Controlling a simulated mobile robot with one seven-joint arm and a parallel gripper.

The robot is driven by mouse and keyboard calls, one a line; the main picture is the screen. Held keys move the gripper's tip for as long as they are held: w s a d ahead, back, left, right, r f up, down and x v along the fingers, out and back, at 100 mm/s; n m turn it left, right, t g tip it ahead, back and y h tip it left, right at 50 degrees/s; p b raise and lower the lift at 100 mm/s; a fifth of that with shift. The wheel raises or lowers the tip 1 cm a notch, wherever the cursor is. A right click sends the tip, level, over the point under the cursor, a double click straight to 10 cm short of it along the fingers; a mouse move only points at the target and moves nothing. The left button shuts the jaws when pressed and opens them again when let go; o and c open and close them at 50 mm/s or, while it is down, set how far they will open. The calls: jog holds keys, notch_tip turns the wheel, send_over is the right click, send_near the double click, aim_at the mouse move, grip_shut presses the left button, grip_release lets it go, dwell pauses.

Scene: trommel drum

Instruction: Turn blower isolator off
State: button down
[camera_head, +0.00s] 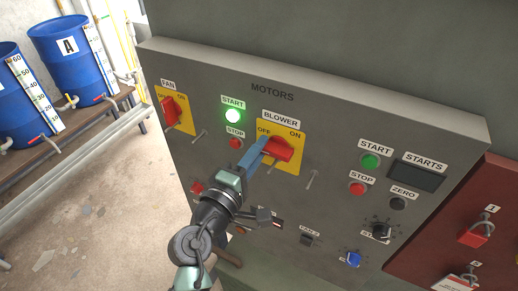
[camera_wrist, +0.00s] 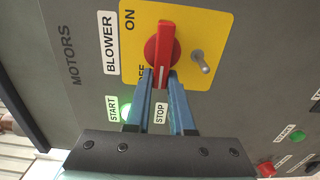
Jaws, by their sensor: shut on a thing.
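The blower isolator is a red handle (camera_head: 279,149) on a yellow plate (camera_head: 291,166) marked OFF at left and ON at right. The handle also shows in the wrist view (camera_wrist: 161,47), lying along the line between the ON and OFF sides, with a pale mark at its OFF-side end. My gripper (camera_head: 262,150) has its blue fingers on either side of that end and is shut on it. In the wrist view my gripper (camera_wrist: 161,75) partly covers the OFF label.
Left of the blower plate are a lit green START button (camera_head: 233,116) and a red STOP button (camera_head: 236,143). The red FAN isolator (camera_head: 173,109) is farther left. Knobs and buttons fill the panel at right.

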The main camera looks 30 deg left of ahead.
jog(key=c, duration=0.8)
grip_release()
jog(key=shift+s, duration=0.1)
jog(key=s+b, duration=0.5)
jog(key=s, duration=0.7)
jog(key=shift+s, duration=0.4)
